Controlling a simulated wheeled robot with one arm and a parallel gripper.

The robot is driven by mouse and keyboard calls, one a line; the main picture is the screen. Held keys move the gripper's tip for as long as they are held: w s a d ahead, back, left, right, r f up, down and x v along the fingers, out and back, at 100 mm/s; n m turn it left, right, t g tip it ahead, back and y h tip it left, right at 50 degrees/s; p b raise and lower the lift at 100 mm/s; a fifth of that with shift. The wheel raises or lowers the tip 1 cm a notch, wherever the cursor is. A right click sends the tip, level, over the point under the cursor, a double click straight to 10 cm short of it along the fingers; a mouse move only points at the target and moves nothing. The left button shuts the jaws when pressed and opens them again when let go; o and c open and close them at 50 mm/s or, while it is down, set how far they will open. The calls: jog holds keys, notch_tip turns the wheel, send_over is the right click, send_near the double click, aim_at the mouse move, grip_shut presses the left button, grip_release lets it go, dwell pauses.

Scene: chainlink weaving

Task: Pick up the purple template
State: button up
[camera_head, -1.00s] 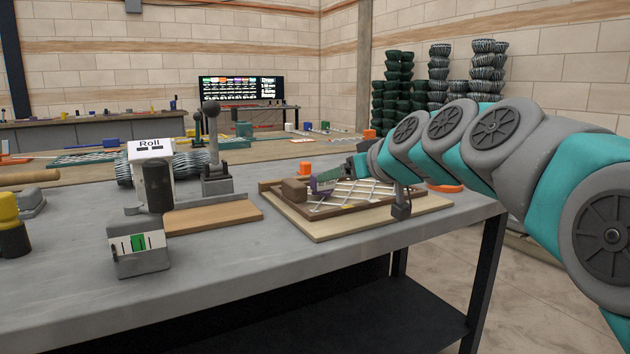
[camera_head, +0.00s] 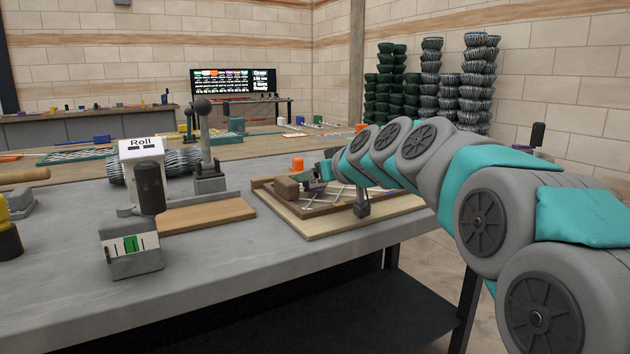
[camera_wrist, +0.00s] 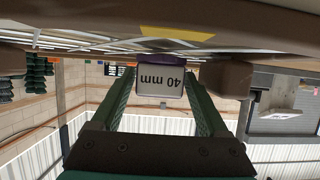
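The purple template shows in the head view (camera_head: 317,184) as a small purple patch beside a brown block (camera_head: 286,188), over the wooden frame with woven wire. In the wrist view its purple edge (camera_wrist: 162,59) sits above a white label reading "40 mm", seen upside down. My gripper (camera_wrist: 162,75) has its two green fingers apart, one on each side of the label, with their tips very near its edges. I cannot tell whether they press on it. In the head view my gripper (camera_head: 325,172) is small and partly hidden by my arm.
The wooden board (camera_head: 310,228) bearing the frame lies near the table's right end. A grey clamp-like piece (camera_head: 362,200) stands at its front edge. An orange object (camera_head: 297,163) is behind. A roll machine (camera_head: 145,165) and lever stand left. The front tabletop (camera_head: 225,255) is clear.

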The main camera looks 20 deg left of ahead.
grip_shut()
dwell(0.4)
